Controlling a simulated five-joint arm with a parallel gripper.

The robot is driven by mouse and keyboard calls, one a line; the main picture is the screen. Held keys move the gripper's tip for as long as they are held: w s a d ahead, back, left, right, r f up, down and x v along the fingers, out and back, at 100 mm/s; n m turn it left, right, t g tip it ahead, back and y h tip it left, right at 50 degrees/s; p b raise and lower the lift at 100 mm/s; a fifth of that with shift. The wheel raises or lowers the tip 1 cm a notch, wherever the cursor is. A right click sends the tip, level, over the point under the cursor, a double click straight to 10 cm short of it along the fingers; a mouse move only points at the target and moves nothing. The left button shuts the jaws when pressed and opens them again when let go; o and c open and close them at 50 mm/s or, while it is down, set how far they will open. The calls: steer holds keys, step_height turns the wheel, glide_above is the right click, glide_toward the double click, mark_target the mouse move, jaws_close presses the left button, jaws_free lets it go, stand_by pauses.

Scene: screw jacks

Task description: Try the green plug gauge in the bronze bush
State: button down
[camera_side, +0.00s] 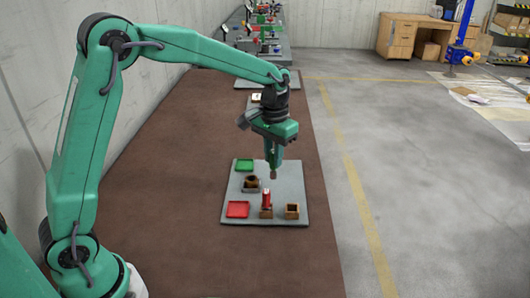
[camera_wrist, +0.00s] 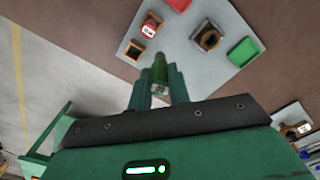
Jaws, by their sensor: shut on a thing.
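The green plug gauge (camera_wrist: 159,69) is between the two fingers of my gripper (camera_wrist: 160,84), which is shut on it. In the side view my gripper (camera_side: 273,157) is above the right part of the grey board, and a brownish tip (camera_side: 273,174) points down below it, clear of the board. The bronze bush (camera_wrist: 208,38) shows in the wrist view as a ring with an open bore in a dark holder. In the side view the bush (camera_side: 251,182) stands left of my gripper and lower.
The grey board (camera_side: 293,186) also carries a green tray (camera_side: 244,165), a red tray (camera_side: 238,209), a red gauge (camera_side: 267,199) upright in a brown block, and a brown block (camera_side: 292,211) with an open top. More items stand farther back along the brown bench.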

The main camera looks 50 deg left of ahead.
steer(key=w+a+n, duration=0.1)
steer(key=a+n, duration=0.1)
steer(key=a, duration=0.8)
steer(key=shift+a+f, duration=0.25)
steer(key=shift+f, duration=0.05)
steer(key=shift+f, duration=0.1)
steer(key=shift+f, duration=2.4)
steer(key=shift+f, duration=1.95)
stand_by(0.8)
steer(key=shift+r, duration=0.15)
stand_by(0.7)
steer(key=shift+r, duration=1.6)
